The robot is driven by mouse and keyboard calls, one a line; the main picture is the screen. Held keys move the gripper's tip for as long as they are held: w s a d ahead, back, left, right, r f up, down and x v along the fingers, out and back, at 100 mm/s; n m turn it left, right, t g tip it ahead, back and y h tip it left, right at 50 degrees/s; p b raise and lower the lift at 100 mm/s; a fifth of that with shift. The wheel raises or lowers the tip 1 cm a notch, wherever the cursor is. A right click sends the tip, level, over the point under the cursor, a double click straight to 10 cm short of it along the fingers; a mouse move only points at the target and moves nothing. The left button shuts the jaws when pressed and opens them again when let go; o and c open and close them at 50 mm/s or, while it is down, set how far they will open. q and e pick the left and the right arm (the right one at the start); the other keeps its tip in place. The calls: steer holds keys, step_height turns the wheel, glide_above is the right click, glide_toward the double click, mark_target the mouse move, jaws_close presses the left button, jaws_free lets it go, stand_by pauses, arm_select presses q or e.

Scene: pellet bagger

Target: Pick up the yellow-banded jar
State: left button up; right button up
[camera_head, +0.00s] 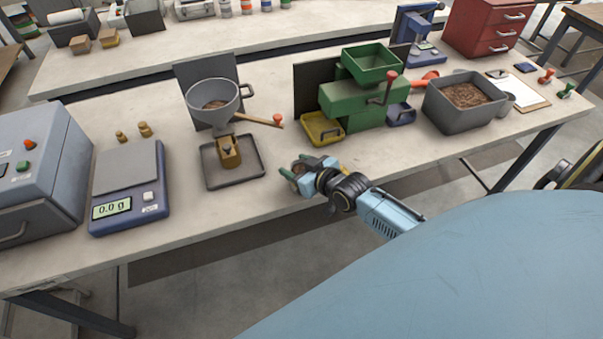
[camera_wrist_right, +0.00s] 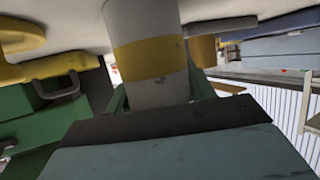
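The yellow-banded jar (camera_wrist_right: 152,58) is pale grey with a wide yellow band and fills the upper middle of the right wrist view. My right gripper (camera_head: 297,170) is at the front part of the bench, with its green fingertips on both sides of the jar. In the wrist view the fingers lie close against the jar's two sides, with no clear gap. In the head view the jar (camera_head: 299,169) shows only as a small dark reddish top between the fingers. I cannot tell whether its base touches the bench. My left gripper is out of view.
Left of the gripper, a grey tray (camera_head: 212,182) holds a brass block under a funnel (camera_head: 213,100). Behind stand the green machine (camera_head: 352,103), a yellow bin (camera_head: 322,128) and a grey pellet tub (camera_head: 463,118). A scale (camera_head: 127,178) stands at left. The bench front is clear.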

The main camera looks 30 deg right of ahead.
steer(key=c, duration=0.7)
steer(key=shift+r, duration=0.2)
step_height(320, 180, up, 10)
steer(key=p, duration=0.1)
